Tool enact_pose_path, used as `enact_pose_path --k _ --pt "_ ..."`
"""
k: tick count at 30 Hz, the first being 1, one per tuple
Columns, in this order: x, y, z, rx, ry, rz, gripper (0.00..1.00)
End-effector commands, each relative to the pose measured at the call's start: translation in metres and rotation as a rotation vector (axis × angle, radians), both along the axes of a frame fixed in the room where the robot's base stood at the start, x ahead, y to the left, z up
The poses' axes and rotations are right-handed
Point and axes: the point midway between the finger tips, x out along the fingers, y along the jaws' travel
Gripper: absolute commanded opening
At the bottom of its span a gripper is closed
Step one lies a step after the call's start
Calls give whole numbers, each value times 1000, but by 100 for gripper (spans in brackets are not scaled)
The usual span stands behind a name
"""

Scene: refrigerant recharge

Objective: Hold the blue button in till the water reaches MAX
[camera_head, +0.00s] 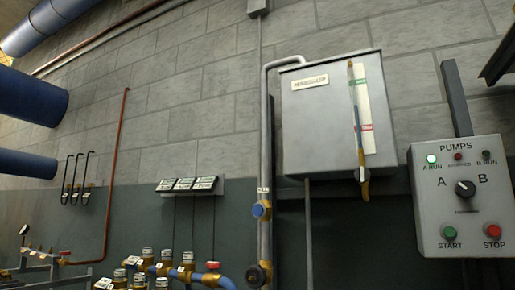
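A blue round button or knob (261,210) sits on a brass fitting on the vertical grey pipe left of the tank. A grey metal tank (325,110) hangs on the wall with a small name plate. A thin upright sight tube (357,120) with brass-coloured ends runs down its front. Behind the tube is a pale scale strip (374,115) with a green mark near the top and a red mark lower down. The lettering on the marks and the water level are too small to read. My gripper is not in view, and nothing touches the blue button.
A PUMPS panel (462,195) at the right has a lit A RUN lamp, an A/B selector, green START and red STOP. A dark round fitting (258,275) is below the blue button. Brass valves (165,267) fill the lower left. Large blue pipes (30,95) run at far left.

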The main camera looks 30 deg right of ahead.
Motion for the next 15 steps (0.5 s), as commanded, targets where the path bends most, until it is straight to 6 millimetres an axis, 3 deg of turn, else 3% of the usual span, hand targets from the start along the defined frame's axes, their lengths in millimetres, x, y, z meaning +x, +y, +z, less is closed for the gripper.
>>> enact_pose_path --k 2,15 --pt "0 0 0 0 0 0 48" --pt "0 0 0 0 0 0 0"
